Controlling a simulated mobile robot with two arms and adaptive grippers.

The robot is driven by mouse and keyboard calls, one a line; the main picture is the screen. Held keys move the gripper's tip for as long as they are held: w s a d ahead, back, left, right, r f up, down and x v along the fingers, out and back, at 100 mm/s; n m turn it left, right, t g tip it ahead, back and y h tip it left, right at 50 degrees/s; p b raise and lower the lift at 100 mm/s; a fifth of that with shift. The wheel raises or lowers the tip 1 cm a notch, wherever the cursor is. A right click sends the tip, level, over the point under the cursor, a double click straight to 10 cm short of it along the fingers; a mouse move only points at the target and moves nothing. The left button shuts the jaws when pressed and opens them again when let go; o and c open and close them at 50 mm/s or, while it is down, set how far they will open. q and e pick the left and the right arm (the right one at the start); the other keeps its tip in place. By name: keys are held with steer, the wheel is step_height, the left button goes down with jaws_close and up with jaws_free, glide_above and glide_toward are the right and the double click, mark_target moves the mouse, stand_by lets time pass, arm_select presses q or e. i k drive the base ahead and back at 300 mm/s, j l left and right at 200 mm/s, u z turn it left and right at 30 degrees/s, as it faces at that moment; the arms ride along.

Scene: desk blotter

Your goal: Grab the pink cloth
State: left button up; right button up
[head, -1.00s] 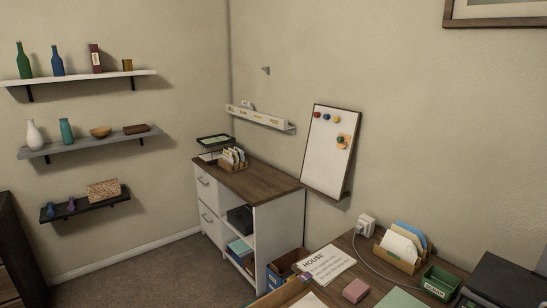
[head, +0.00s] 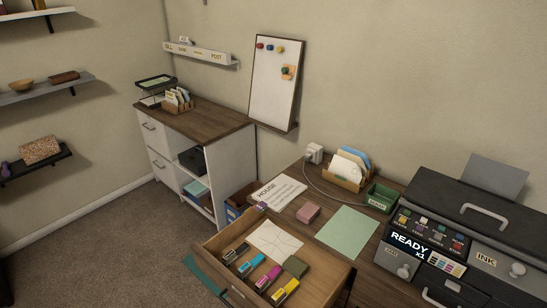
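A small pink folded block, which looks like the pink cloth (head: 308,214), lies on the wooden desk in the head view. It sits between a white sheet headed HOUSE (head: 277,192) and a pale green sheet (head: 347,232). Nothing covers it or touches it from above. Neither of my grippers shows in the head view.
An open desk drawer (head: 222,240) holds several markers, a paper and a dark olive block (head: 295,266). A printer (head: 450,235) stands at the right. A letter holder (head: 345,180), green box (head: 381,197) and charger with cable (head: 314,152) stand behind the cloth.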

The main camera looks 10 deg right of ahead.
mark_target(309, 212)
steer(key=i+j+z, duration=0.25)
steer(key=z, duration=0.2)
steer(key=i+j+z, duration=0.35)
steer(key=z, duration=0.15)
steer(key=i+j+z, duration=0.2)
steer(key=j+z, duration=0.25)
